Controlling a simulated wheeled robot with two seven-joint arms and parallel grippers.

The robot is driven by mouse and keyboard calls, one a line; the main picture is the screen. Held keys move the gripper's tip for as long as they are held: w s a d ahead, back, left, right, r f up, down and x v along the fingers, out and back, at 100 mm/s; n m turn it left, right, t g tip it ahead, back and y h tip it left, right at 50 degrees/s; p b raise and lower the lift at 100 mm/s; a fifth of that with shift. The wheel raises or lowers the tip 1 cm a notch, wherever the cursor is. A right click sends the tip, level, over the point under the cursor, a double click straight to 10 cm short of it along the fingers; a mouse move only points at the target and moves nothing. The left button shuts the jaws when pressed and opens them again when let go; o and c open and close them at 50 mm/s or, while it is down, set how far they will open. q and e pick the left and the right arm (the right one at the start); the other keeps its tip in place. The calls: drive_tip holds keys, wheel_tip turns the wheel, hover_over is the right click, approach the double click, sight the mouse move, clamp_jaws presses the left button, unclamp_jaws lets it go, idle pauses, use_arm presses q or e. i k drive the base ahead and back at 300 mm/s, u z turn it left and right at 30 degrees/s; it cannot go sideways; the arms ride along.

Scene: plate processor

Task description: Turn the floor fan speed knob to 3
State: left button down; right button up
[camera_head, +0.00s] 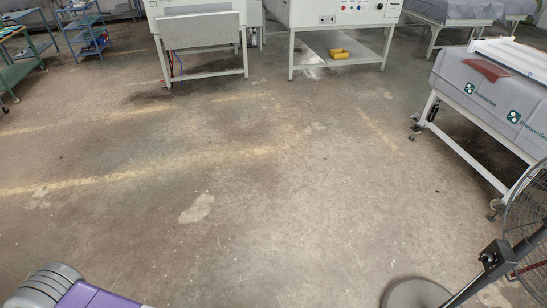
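A floor fan stands at the lower right edge in the head view. Its wire cage (527,205) is cut off by the picture's right edge. Its dark pole (468,290) leans up from a round grey base (418,294) at the bottom edge. A dark block (496,257) sits where the pole meets the fan. I cannot make out a speed knob or its setting. Part of my own purple and grey arm shows at the lower left. Neither of my grippers is in view.
A grey covered machine (487,90) on a white wheeled frame stands at the right, behind the fan. White machines on legs (345,14) stand at the back, with a yellow object (339,54) on a lower shelf. Blue carts (88,30) are at the back left. The middle concrete floor is clear.

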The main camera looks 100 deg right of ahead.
sight(487, 258)
drive_tip(key=z, duration=5.65)
drive_tip(key=k, duration=0.45)
drive_tip(key=u, duration=1.2)
drive_tip(key=i, duration=1.4)
drive_tip(key=z, duration=0.8)
